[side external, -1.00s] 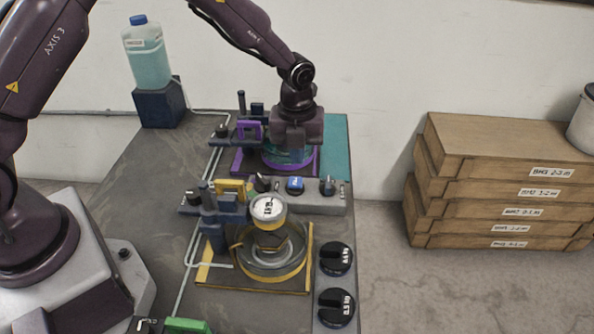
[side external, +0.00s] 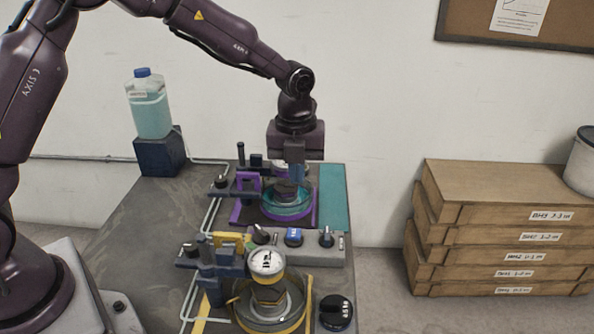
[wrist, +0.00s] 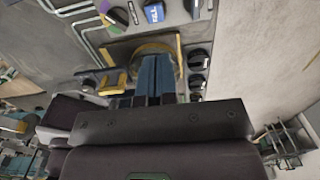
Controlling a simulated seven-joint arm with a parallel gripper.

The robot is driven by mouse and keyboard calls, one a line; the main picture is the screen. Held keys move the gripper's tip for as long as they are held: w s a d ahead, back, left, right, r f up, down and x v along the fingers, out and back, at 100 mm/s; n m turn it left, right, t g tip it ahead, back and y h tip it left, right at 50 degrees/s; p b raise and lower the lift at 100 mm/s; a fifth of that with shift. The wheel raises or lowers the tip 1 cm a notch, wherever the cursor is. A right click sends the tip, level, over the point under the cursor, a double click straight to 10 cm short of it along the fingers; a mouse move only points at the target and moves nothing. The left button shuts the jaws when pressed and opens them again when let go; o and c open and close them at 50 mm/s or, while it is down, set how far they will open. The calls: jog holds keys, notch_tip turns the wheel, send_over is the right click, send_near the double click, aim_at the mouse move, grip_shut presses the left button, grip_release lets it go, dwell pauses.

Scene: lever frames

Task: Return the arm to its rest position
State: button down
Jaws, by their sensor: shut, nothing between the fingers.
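My gripper (side external: 296,183) hangs from my arm above the far purple-framed station (side external: 240,213), pointing down. Its blue fingers are together and empty. The fingers also show in the wrist view (wrist: 155,92), closed, in front of a yellow-rimmed round station (wrist: 154,48). In the side view the fingers stand over a dish with a teal ring (side external: 287,209), and a gap appears between gripper and dish. The fingertips' exact height over it is hard to tell.
The near yellow station (side external: 236,311) carries a dial gauge (side external: 266,262). A knob panel (side external: 325,240) lies between the stations. A bottle (side external: 150,106) on a dark block stands at the back left. Stacked wooden boxes (side external: 500,235) are at the right.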

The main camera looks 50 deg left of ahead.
jog(key=s+a+r+n+t, duration=0.2)
jog(key=s+r+n, duration=0.6)
jog(key=s+n, duration=0.4)
jog(key=s+a+r+n+t, duration=0.2)
jog(key=s+r+n, duration=0.6)
jog(key=s+n, duration=0.5)
jog(key=shift+s+a+r+n+t, duration=0.2)
jog(key=shift+n+t, duration=0.4)
jog(key=shift+n, duration=0.4)
jog(key=shift+w+f, duration=0.1)
